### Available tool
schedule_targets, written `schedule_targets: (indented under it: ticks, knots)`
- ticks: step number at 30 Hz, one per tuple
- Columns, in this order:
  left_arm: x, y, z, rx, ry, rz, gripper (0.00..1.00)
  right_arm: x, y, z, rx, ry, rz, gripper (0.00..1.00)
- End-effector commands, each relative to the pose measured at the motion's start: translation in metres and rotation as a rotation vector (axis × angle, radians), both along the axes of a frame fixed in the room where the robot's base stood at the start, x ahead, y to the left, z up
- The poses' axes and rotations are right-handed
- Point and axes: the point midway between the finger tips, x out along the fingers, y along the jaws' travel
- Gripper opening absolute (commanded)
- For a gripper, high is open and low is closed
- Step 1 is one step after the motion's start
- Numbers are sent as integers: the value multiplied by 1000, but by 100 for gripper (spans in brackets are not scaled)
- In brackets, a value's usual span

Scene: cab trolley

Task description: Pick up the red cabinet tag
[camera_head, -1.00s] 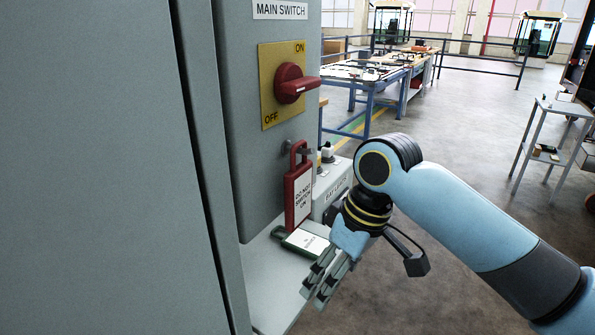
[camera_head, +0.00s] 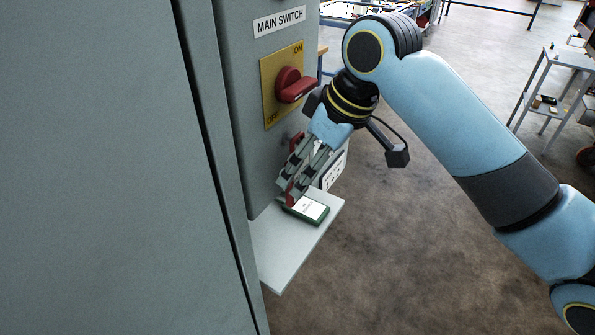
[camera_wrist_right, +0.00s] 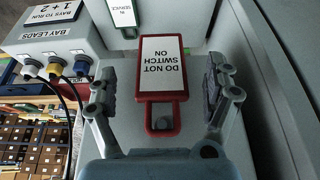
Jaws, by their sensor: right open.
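The red cabinet tag (camera_wrist_right: 162,68) carries a white "DO NOT SWITCH ON" label. In the right wrist view it sits between the two spread fingers of my right gripper (camera_wrist_right: 163,92), with a visible gap on each side. In the head view my right gripper (camera_head: 301,168) is in front of the cabinet below the switch and covers most of the tag; only red bits of the tag (camera_head: 291,197) show. The gripper is open and holds nothing. My left gripper is not in view.
The red main switch (camera_head: 294,86) is on a yellow plate above my gripper. A green "IN SERVICE" tag (camera_head: 307,209) lies on the grey shelf (camera_head: 285,250) below. A bay leads box (camera_wrist_right: 52,45) with plugged cables stands beside it. Open floor lies right of the shelf.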

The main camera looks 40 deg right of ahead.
Motion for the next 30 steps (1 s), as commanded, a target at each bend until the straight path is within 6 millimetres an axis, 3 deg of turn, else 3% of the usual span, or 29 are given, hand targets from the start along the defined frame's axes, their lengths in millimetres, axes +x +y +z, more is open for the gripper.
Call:
schedule_targets:
  ticks: [6,15,27,30]
  knots:
    - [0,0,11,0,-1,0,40,10,5,-30,3,3,-2,85]
    - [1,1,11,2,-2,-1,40,12,6,-37,1,0,0,85]
    - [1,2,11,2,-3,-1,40,12,6,-37,1,0,0,34]
    - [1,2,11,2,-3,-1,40,12,6,-36,1,0,0,25]
